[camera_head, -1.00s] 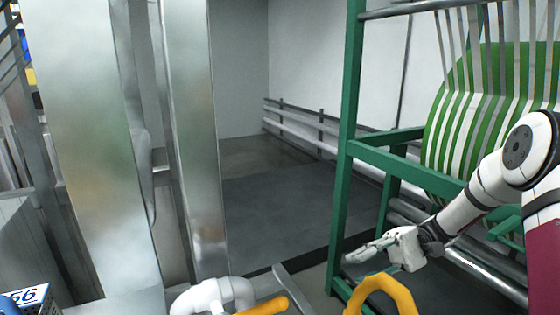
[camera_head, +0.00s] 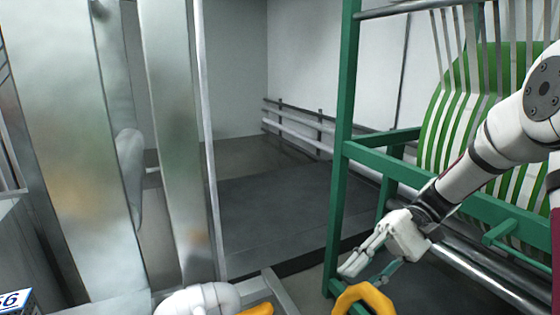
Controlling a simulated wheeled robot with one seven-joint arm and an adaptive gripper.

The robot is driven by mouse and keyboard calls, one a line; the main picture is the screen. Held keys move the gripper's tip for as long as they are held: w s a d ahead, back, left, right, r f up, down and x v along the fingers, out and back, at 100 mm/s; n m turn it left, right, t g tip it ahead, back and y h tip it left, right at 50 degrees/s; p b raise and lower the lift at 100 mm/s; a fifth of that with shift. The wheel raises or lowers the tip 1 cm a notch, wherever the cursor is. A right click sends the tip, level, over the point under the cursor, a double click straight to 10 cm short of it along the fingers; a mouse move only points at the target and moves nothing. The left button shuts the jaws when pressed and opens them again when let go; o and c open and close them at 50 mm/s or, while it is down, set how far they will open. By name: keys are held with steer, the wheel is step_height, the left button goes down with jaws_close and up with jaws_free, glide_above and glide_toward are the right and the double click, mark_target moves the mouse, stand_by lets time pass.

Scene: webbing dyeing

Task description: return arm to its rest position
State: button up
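My gripper (camera_head: 362,273) is at the lower right of the head view, at the end of my white arm. Its fingers point down and to the left. They look spread, with nothing visible between them. A yellow curved handle or ring (camera_head: 347,300) shows just below the fingertips in the picture. I cannot tell how far apart in depth they are.
A green frame (camera_head: 343,130) stands behind my gripper, with a green-and-white striped reel (camera_head: 438,125) and metal rollers (camera_head: 490,272) at right. Shiny metal panels (camera_head: 70,150) fill the left. A white pipe (camera_head: 195,298) is at the bottom. Open dark floor (camera_head: 275,205) lies in the middle.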

steer(key=s+d+r+t+h, duration=0.2)
steer(key=s+t+h, duration=0.4)
steer(key=s, duration=0.2)
steer(key=s+d+r+n+t+h, duration=0.1)
steer(key=s+d+r+t+h, duration=0.2)
steer(key=s+t+h, duration=0.3)
steer(key=shift+s+r, duration=0.3)
steer(key=shift+s, duration=0.8)
